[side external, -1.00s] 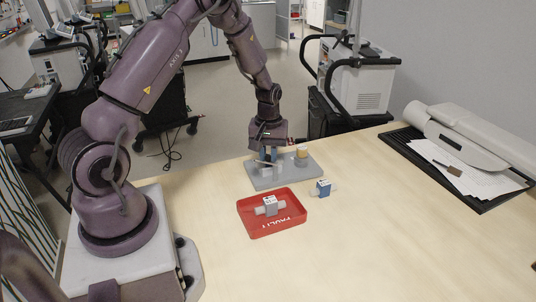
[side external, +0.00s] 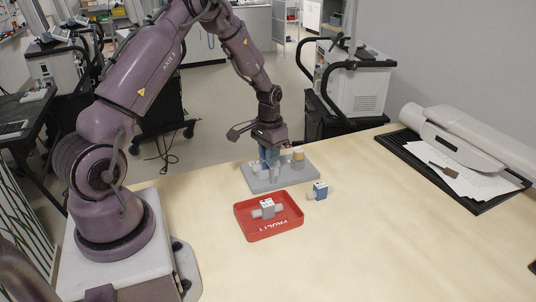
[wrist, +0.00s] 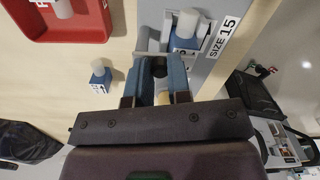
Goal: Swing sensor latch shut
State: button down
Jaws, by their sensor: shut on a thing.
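The grey fixture plate (side external: 259,186) lies on the table, and my gripper (side external: 271,168) is down over its middle. In the wrist view, my gripper's blue fingers (wrist: 160,66) are close together around a small part, apparently the latch. The fingers hide most of it, so its angle cannot be told. Whether the latch meets the sensor is hidden.
A red tray (side external: 246,229) holds a grey sensor (side external: 267,209) in front of the plate. A loose blue sensor (side external: 320,190) lies right of the tray. A yellow-topped post (side external: 298,156) stands on the plate's right part.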

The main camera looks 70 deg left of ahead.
jog(key=shift+w+r+m, duration=0.1)
jog(key=shift+w+m, duration=0.05)
jog(key=shift+m, duration=0.25)
jog(key=c, duration=1.1)
grip_release()
jog(key=shift+o, duration=0.2)
notch_tip(320, 180, up, 13)
jog(key=s+d+r+m+t, duration=0.1)
jog(key=s+d+r+t, duration=0.1)
jog(key=s+d+r, duration=0.5)
jog(key=s+d+r+m+t, duration=0.1)
jog(key=s+d+r+t, duration=0.2)
jog(key=s+d+r, duration=0.3)
jog(key=s+d, duration=0.4)
jog(key=d, duration=0.4)
jog(key=shift+s+d+r+t, duration=0.15)
jog(key=shift+s+r+t, duration=0.15)
jog(key=shift+r, duration=0.05)
